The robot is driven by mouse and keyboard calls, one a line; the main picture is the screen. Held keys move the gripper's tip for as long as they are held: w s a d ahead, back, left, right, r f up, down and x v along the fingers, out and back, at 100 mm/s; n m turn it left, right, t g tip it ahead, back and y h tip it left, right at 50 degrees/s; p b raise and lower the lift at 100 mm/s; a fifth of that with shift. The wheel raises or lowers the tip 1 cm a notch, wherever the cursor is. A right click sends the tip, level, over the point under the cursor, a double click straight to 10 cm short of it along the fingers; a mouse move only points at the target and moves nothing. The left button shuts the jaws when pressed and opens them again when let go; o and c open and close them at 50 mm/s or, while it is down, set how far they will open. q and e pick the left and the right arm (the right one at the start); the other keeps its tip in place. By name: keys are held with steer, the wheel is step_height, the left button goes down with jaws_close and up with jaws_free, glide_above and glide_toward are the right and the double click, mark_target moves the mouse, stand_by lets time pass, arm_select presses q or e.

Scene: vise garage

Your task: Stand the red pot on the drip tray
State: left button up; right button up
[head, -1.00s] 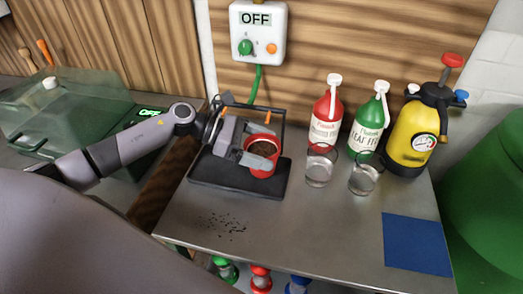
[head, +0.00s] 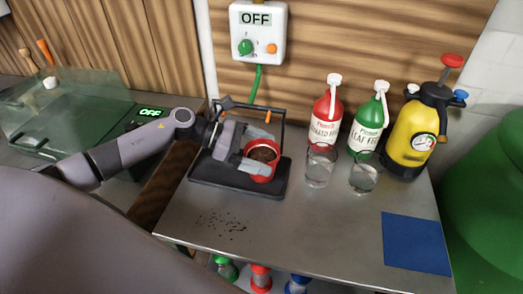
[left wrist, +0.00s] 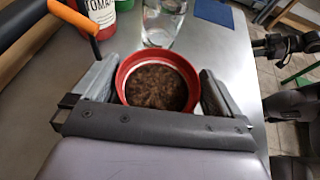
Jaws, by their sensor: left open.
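The red pot (head: 264,165), filled with brown soil, stands upright on the right part of the black drip tray (head: 215,176). My left gripper (head: 254,152) is open, with one finger on either side of the pot. In the left wrist view, the pot (left wrist: 157,84) sits between the two grey fingers, with narrow gaps or light contact; I cannot tell which. The gripper hides part of the tray. A dark mechanical shape at the top right of the wrist view may be part of my right arm; its jaws cannot be made out.
A black frame (head: 283,128) with orange parts rises behind the tray. Two clear glasses (head: 319,168), red (head: 327,118) and green (head: 370,125) bottles and a yellow sprayer (head: 410,145) stand to the right. A blue mat (head: 416,243) lies front right. Dark crumbs lie in front; the table's middle is clear.

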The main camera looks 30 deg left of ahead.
arm_select(q)
steer(key=b+v, duration=0.2)
steer(key=v, duration=0.9)
steer(key=shift+a+r+b, duration=0.2)
steer(key=shift+a+b, duration=0.15)
steer(key=shift+b, duration=0.05)
steer(key=shift+s, duration=0.2)
